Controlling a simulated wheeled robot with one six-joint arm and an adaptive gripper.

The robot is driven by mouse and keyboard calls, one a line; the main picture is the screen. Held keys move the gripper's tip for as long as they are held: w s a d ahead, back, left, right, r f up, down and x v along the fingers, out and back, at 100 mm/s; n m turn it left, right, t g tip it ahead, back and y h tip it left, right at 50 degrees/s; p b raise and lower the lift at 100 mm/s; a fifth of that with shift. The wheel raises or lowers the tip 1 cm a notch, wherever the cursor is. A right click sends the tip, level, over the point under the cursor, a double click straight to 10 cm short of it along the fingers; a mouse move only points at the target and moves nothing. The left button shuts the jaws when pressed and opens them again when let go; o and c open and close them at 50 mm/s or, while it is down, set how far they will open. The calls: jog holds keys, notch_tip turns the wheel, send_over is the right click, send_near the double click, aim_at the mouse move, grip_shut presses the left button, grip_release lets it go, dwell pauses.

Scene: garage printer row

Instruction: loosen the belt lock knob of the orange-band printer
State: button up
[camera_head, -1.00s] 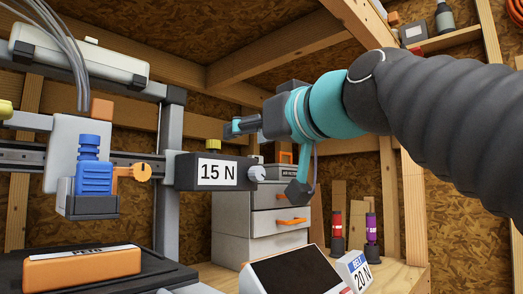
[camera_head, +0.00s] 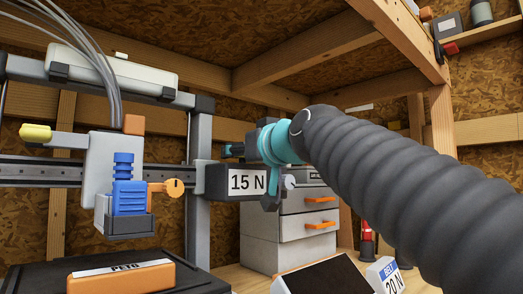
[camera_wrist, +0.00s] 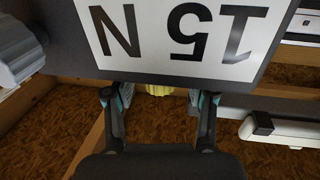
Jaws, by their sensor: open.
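The tensioner block marked 15 N (camera_head: 246,182) sits at the right end of the printer's rail in the head view. It shows upside down in the wrist view (camera_wrist: 175,30). A yellow knob (camera_wrist: 159,90) shows below its label in the wrist view, between my two fingers. The head view does not show this knob; my gripper hides that spot. A pale grey knob (camera_head: 289,182) is on the block's right end. My gripper (camera_head: 233,150) is open, just above the block. I cannot tell whether the fingers touch the yellow knob.
The blue and white print head (camera_head: 128,187) with an orange lever hangs left of the block. An orange PETG box (camera_head: 121,277) lies on the black bed. Grey drawers (camera_head: 305,225) stand behind, a 20 N card (camera_head: 385,277) at lower right. Wooden posts and beams enclose the place.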

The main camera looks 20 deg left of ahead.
jog(key=shift+w, duration=0.1)
grip_shut()
jog(key=shift+f+n+g+y+b, duration=0.1)
jog(key=shift+n+g+y+b, duration=0.45)
jog(key=shift+g, duration=0.15)
jog(key=shift+w+n+g+y+b, duration=0.15)
jog(key=shift+n+g+y+b, duration=0.55)
jog(key=shift+n+g, duration=0.85)
jog(key=g, duration=0.1)
jog(key=n+g+y+p, duration=0.1)
jog(key=g, duration=0.1)
jog(key=n+g+p, duration=0.1)
jog(key=g, duration=0.1)
jog(key=shift+r+y, duration=0.25)
jog(key=shift+r, duration=0.05)
jog(key=shift+f+n+g+p, duration=0.1)
jog(key=shift+n+g+p, duration=1.1)
jog(key=shift+g, duration=0.55)
jog(key=shift+n+g, duration=0.3)
